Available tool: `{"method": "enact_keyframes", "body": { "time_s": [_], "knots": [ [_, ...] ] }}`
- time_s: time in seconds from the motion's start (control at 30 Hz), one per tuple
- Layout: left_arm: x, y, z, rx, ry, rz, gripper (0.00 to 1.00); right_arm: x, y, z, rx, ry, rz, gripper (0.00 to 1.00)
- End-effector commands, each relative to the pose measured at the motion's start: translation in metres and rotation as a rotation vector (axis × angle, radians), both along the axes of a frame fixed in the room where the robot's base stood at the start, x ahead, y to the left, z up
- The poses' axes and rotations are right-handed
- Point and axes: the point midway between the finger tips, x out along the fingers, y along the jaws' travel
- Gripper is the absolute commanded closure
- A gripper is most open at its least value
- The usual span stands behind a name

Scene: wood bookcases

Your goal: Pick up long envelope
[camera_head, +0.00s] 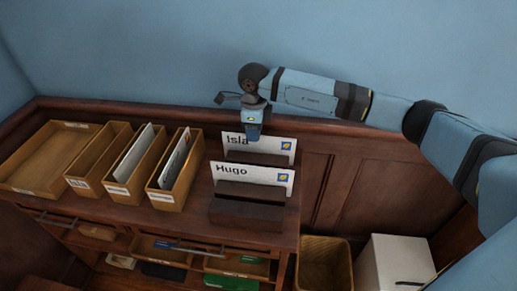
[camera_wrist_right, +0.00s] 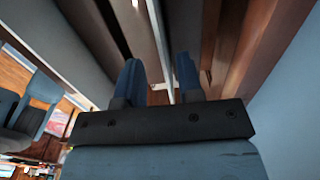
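Two long white envelopes stand upright in a dark wooden stepped rack (camera_head: 245,212). The rear one, marked "Isla" (camera_head: 277,146), is partly covered by my right gripper (camera_head: 253,136). The front one, marked "Hugo" (camera_head: 255,176), has a clear face. The right gripper points down at the Isla envelope's upper edge. In the right wrist view, its two blue fingers (camera_wrist_right: 158,82) are apart, with a thin white envelope edge (camera_wrist_right: 159,40) running between them. Contact with either finger is not clear. My left gripper is not in view.
Left of the rack are wooden boxes (camera_head: 175,170), some holding papers, and a shallow tray (camera_head: 50,155). Wood panelling (camera_head: 350,180) rises close behind the rack. A wicker basket (camera_head: 326,262) and a white box (camera_head: 398,262) stand at the lower right.

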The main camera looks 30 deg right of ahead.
Motion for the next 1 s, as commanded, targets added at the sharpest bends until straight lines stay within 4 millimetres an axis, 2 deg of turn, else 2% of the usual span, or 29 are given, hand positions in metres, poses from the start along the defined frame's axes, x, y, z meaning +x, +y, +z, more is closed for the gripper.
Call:
{"method": "enact_keyframes", "body": {
  "time_s": [0.17, 0.5, 0.7, 0.73, 0.87, 1.0],
  "knots": [
    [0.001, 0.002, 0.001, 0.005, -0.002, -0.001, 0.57, 0.000, 0.000, -0.010, 0.001, 0.002, -0.001, 0.66],
    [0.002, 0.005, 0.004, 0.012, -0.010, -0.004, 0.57, 0.002, -0.003, -0.054, 0.001, 0.002, 0.000, 0.66],
    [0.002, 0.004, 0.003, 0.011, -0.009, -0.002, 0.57, 0.002, -0.003, -0.055, 0.001, 0.000, 0.000, 0.66],
    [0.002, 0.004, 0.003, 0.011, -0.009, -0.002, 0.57, 0.002, -0.003, -0.055, 0.001, 0.000, 0.000, 0.68],
    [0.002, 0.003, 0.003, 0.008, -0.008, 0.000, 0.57, 0.002, -0.003, -0.055, 0.001, 0.000, 0.000, 0.98],
    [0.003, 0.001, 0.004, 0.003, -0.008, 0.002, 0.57, 0.002, -0.003, -0.055, 0.001, 0.000, 0.000, 1.00]
  ]
}}
